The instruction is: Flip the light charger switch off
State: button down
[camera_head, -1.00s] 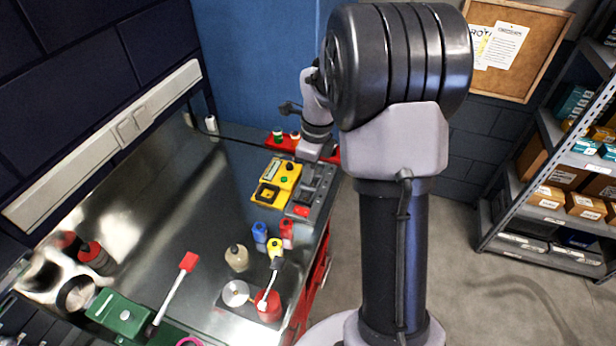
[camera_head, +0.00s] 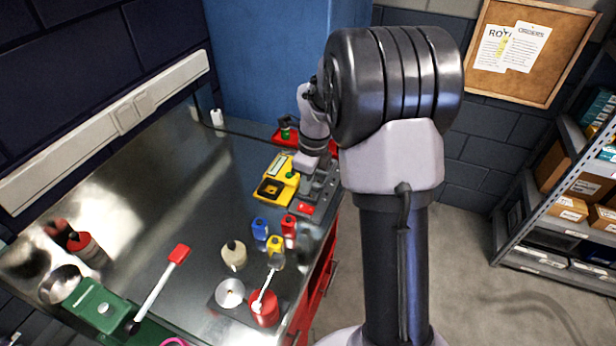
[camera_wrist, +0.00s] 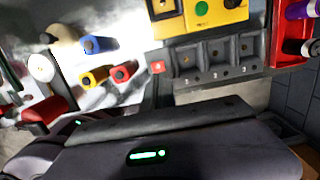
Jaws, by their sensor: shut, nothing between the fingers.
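The light charger is a dark grey block with numbered bays (camera_wrist: 228,76) in the wrist view, and it also shows at the bench's right edge in the head view (camera_head: 325,190). Its red switch (camera_wrist: 157,67) sits at the left end of the charger, and it shows as a red patch in the head view (camera_head: 305,208). Which way the switch is tipped is too small to tell. My gripper (camera_wrist: 165,122) is shut and empty, across the lower wrist view, in front of the charger. In the head view my arm hides most of it.
A yellow device (camera_head: 275,187) stands just left of the charger. Blue (camera_head: 260,228), red (camera_head: 289,225) and yellow (camera_head: 275,245) small bottles stand nearer on the bench. A red tray (camera_head: 290,136) lies behind. The bench's middle (camera_head: 190,190) is clear.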

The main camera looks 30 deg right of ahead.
aim_at(303, 206)
jog(key=f, duration=0.2)
jog(key=f+b, duration=0.1)
jog(key=f, duration=0.2)
jog(key=shift+w+a+f+b, duration=0.25)
jog(key=shift+w+f+b, duration=0.05)
jog(key=shift+f, duration=0.05)
jog(key=shift+f, duration=0.3)
jog(key=shift+r, duration=0.1)
jog(key=shift+s, duration=0.1)
